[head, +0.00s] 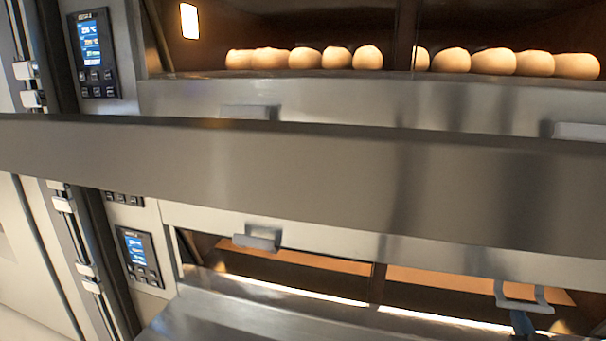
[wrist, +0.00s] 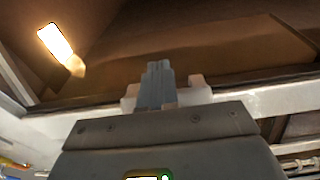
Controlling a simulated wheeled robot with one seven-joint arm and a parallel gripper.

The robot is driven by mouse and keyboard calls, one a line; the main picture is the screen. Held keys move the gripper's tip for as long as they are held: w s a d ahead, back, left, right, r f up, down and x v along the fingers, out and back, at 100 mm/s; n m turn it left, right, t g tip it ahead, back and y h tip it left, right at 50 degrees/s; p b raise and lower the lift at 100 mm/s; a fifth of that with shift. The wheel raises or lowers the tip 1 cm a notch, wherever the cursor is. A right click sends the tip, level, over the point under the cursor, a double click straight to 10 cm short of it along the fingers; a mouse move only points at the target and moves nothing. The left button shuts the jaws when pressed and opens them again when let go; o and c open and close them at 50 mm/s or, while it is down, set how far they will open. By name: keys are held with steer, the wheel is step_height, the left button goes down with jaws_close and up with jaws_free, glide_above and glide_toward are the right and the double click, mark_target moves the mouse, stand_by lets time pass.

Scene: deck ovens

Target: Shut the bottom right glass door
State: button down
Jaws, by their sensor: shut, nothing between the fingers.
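The bottom right glass door is at the lower right in the head view, with its pale bracket-shaped handle (head: 523,297) near the steel band. How far the door stands open I cannot tell. My gripper (head: 522,322) shows only as a small blue-grey piece just below this handle. In the wrist view my gripper (wrist: 157,68) has its fingers together, with nothing between them. They point toward a brown oven interior. A pale block (wrist: 196,93) sits around the finger bases, and whether it is the handle I cannot tell. Contact with the door is unclear.
The bottom left door's handle (head: 257,240) hangs to the left. A wide steel ledge (head: 300,165) crosses above the lower deck. Bread rolls (head: 305,58) sit in the upper deck. Control panels (head: 140,257) line the left. A lamp (wrist: 57,44) glows inside the oven.

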mark_target(528, 305)
stand_by(0.4)
steer(key=shift+r+p, duration=3.35)
steer(key=shift+r, duration=0.25)
steer(key=shift+f, duration=0.2)
steer(key=f+p+v, duration=0.1)
steer(key=p+v, duration=0.1)
steer(key=v, duration=0.5)
steer(key=shift+f, duration=0.3)
steer(key=shift+s, duration=0.15)
